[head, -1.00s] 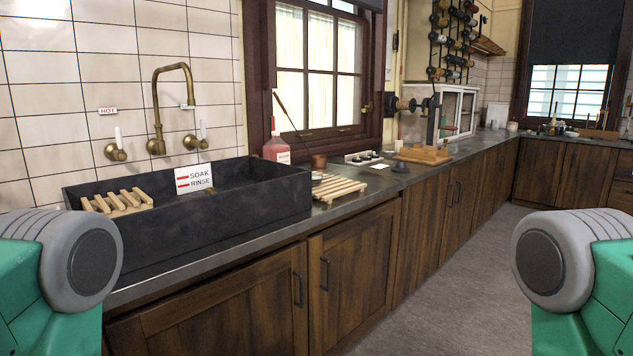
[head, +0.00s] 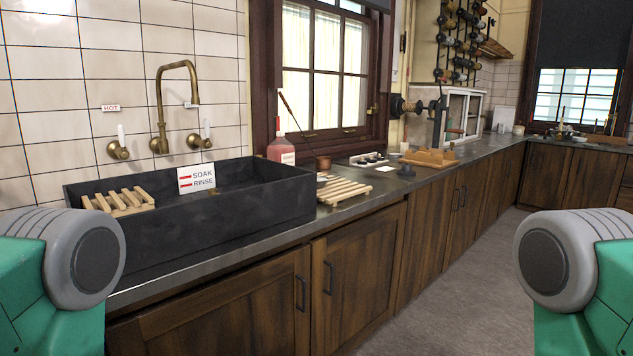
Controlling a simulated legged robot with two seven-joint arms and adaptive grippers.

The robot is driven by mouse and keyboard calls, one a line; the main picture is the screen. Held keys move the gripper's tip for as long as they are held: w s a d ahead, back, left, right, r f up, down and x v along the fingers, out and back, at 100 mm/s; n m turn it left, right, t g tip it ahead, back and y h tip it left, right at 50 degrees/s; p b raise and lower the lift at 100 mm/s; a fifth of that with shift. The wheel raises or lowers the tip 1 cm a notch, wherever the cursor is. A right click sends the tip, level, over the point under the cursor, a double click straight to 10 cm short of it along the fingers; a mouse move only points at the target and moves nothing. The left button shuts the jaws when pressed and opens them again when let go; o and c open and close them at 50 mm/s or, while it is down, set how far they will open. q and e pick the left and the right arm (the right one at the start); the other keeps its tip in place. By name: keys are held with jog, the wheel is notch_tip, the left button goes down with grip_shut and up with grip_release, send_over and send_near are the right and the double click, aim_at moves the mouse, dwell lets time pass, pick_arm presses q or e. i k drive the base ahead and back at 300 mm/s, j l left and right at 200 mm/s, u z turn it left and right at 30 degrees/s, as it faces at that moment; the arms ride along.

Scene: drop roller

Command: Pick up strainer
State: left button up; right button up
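No thing in the head view is clearly a strainer. A small copper-brown cup with a long thin handle (head: 323,163) stands on the counter behind the slatted wooden rack, its handle slanting up to the left against the window frame. I cannot tell whether this is the strainer, as it is small and its inside is hidden. Only green and grey parts of my two arms show at the lower left and lower right. Neither gripper is in view.
A dark sink (head: 200,225) with a wooden rack (head: 118,201) and a soak/rinse sign (head: 197,179) is at left. A red bottle (head: 281,150), a slatted rack (head: 342,190) and a wooden-based stand (head: 430,157) are on the counter (head: 375,182). The floor (head: 455,290) is clear.

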aim_at(322, 181)
jog(key=i+l+u, duration=0.15)
jog(key=i+l, duration=0.6)
jog(key=i+l+u, duration=0.1)
jog(key=i+l, duration=0.55)
jog(key=l, duration=0.15)
